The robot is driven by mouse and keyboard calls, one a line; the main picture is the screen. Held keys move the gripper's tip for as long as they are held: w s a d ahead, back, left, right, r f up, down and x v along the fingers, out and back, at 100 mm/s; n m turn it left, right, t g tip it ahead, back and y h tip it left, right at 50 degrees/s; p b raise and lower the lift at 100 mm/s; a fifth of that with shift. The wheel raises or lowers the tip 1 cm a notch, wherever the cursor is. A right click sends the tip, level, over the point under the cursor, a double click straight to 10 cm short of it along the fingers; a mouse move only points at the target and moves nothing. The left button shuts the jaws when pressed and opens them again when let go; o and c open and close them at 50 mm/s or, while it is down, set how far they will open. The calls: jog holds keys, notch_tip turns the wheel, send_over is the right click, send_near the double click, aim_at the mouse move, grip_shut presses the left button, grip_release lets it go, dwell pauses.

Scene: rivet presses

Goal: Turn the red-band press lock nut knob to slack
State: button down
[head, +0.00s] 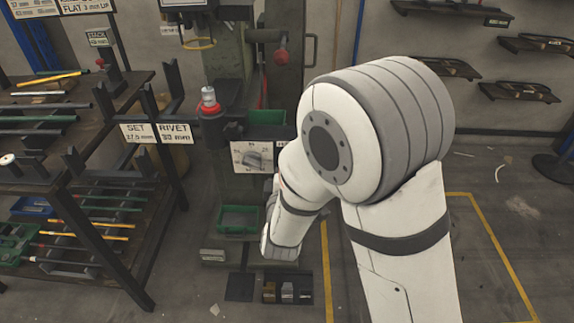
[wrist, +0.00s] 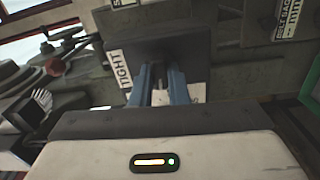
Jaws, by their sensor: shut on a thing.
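In the wrist view the two blue fingers of my gripper (wrist: 160,78) are shut on a small grey piece at the dark plate (wrist: 165,45). This is likely the lock nut knob, but the fingers hide most of it and its setting cannot be read. A white label reading TIGHT (wrist: 118,70) is left of the fingers. In the head view the press (head: 232,62) stands at the centre, with a red band (head: 209,109) on its left part. My arm hides the gripper and the knob there.
A white dial plate (head: 247,168) with a grey knob faces forward beside my arm. A green bin (head: 238,230) sits below it. The floor at right is mostly clear.

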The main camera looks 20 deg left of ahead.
dwell(0.4)
jog(key=c, duration=1.4)
grip_release()
jog(key=shift+s, duration=0.1)
jog(key=p+v, duration=0.3)
jog(key=v, duration=0.4)
jog(key=shift+s, duration=0.3)
